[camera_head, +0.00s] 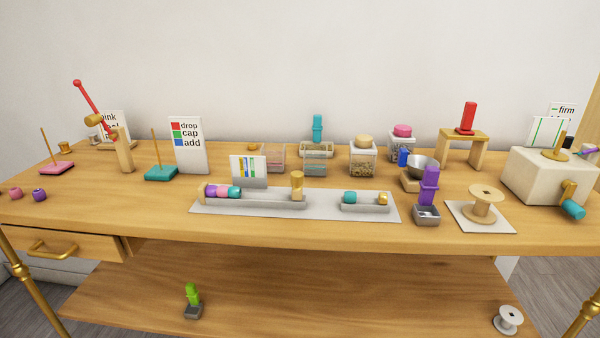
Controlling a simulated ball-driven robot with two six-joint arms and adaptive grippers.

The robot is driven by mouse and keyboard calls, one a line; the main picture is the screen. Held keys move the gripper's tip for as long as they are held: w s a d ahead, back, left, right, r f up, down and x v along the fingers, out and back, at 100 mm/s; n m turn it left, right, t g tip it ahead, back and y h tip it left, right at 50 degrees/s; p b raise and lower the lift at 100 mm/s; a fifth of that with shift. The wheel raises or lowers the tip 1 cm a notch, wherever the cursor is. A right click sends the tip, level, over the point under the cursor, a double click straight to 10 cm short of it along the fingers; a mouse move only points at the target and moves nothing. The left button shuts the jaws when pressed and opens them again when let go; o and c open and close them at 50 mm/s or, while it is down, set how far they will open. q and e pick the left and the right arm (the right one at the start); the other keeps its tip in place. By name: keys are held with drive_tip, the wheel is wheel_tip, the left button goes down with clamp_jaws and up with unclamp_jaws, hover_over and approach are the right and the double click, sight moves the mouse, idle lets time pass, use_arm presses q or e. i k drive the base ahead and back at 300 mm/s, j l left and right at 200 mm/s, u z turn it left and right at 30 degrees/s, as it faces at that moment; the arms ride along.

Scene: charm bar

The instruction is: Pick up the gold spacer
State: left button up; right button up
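A small gold spacer-like piece (382,198) sits at the right end of a short grey tray (365,208), with a teal bead (349,198) at the tray's left end. The tray rests on the right part of a pale grey mat (325,211) near the table's front edge. Neither of my grippers is in view.
A long grey tray (262,204) with purple, pink and teal beads and a gold post (297,184) lies left of the short tray. A purple-handled tool (429,187) and a wooden spool (484,204) stand to its right. Lidded jars (363,158) stand behind.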

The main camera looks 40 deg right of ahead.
sight(382, 198)
drive_tip(key=z, duration=1.1)
